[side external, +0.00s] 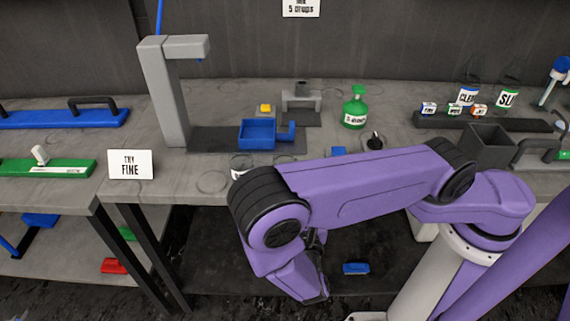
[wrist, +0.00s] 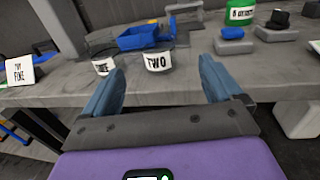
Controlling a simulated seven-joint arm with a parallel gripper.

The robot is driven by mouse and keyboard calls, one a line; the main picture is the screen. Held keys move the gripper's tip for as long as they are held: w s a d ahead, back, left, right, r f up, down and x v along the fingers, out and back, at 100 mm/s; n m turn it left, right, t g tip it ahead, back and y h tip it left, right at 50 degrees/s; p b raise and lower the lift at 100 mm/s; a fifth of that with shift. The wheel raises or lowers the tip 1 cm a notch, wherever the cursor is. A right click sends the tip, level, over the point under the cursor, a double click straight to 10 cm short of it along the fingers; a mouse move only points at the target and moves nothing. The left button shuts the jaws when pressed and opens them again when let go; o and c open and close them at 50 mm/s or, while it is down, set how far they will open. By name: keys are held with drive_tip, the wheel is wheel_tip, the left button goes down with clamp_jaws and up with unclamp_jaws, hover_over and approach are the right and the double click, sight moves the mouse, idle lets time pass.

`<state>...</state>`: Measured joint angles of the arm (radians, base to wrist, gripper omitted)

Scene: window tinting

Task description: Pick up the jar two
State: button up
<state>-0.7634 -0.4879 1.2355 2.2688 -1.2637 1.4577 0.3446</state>
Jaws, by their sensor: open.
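Jar two (wrist: 158,60) is a small, clear jar with a white label reading TWO, upright near the front edge of the grey bench in the wrist view. My gripper (wrist: 161,68) is open and empty. Its two blue-grey fingers frame jar two from the front, with a gap still between them and the jar. Another jar, with a partly readable label ending in EE (wrist: 103,66), stands just left of jar two. In the side view my arm hides jar two, and my gripper hangs low in front of the bench edge.
A blue tray (side external: 257,133) sits behind the jars. A green bottle (side external: 355,108) stands farther right. A card reading TRY FINE (side external: 130,164) stands at the bench's left front. The bench's front edge (wrist: 270,97) lies close to my fingers.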

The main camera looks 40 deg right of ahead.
sight(284, 155)
drive_tip(key=x, duration=0.8)
drive_tip(key=shift+d, duration=0.1)
drive_tip(key=shift+a+r+x, duration=0.1)
drive_tip(key=shift+r+x, duration=0.05)
drive_tip(key=shift+x, duration=1.25)
drive_tip(key=shift+a+r+x, duration=0.1)
drive_tip(key=shift+r+x, duration=0.05)
drive_tip(key=shift+x, duration=1.25)
drive_tip(key=shift+w+a, duration=0.1)
drive_tip(key=shift+w, duration=0.05)
drive_tip(key=c, duration=1.1)
